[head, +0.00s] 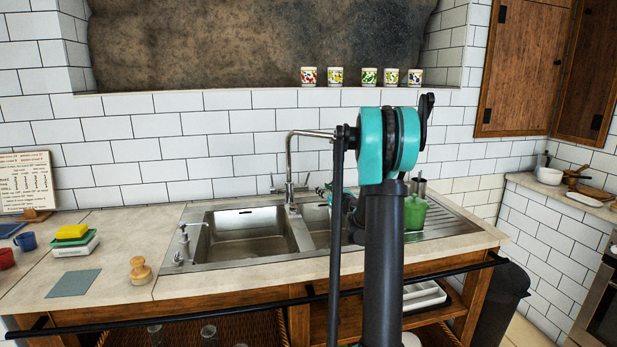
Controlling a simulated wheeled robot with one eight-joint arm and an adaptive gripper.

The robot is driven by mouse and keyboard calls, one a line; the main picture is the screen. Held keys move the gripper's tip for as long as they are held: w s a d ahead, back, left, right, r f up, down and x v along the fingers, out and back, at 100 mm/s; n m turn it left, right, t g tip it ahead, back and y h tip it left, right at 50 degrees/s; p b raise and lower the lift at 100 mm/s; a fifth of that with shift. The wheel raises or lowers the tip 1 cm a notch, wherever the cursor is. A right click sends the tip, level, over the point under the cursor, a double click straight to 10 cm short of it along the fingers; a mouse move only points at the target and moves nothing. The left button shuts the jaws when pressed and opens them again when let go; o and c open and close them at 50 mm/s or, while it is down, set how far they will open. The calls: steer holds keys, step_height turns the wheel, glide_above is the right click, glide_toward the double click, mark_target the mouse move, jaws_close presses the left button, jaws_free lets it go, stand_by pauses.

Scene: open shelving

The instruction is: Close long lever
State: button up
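A metal faucet (290,170) stands upright behind the double sink, its spout reaching right until my arm covers its end. The right side of the base is close to the dark tip of my gripper (325,190). I cannot tell whether they touch, or which handle is the long lever. My arm's teal joint and dark link hide most of the gripper, so its fingers cannot be made out.
The steel sink (202,262) is set in a pale counter, with a soap dispenser (184,240) at its left. A wooden brush (140,271) and sponges (72,232) lie on the left. A dark rail (190,318) runs along the front.

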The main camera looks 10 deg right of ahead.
steer(key=shift+m, duration=0.5)
steer(key=x, duration=0.6)
steer(key=d+x, duration=0.1)
steer(key=x, duration=1)
steer(key=shift+w+d+r, duration=0.15)
steer(key=shift+w, duration=0.35)
steer(key=shift+c, duration=0.5)
jaws_close()
